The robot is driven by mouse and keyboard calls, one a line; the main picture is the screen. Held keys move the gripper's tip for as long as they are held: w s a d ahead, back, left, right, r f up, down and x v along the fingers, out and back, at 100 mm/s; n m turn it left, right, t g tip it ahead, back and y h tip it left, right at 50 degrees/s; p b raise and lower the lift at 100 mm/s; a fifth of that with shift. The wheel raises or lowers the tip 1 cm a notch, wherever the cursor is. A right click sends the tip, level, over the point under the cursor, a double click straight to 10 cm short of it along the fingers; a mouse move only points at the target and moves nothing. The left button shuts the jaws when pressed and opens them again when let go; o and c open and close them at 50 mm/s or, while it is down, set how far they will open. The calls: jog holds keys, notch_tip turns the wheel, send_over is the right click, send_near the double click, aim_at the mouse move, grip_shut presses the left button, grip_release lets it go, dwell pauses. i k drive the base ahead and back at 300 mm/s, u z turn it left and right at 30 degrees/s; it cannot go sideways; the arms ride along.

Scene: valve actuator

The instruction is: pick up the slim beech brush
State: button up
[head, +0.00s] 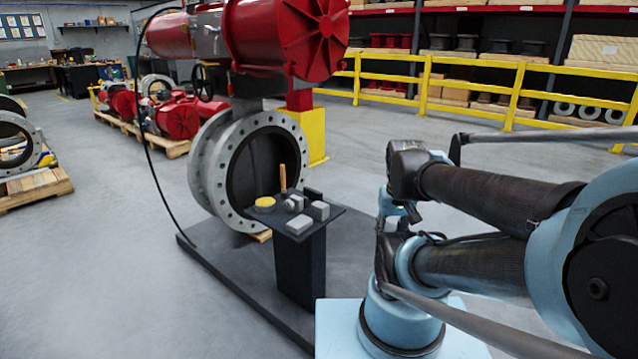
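A slim, light-brown wooden stick, which looks like the beech brush (283,178), stands upright at the back of a small dark stand top (330,226). Its lower end is partly hidden by the small things in front of it, so I cannot tell what holds it up. My arm is folded at the right, well apart from the brush. My gripper (408,212) seems to be tucked among the arm links; its fingers are too small and covered to read. I see nothing held.
On the stand are a round yellow thing (265,203) and grey blocks (299,225) (319,211). A large flanged valve (207,165) with a red actuator (290,40) rises close behind. A black hose (148,150) hangs left. Open floor lies left.

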aim_at(284, 194)
jog(key=z, duration=1.85)
jog(key=k, duration=1)
jog(key=u, duration=2.05)
jog(key=i, duration=1)
jog(key=z, duration=0.05)
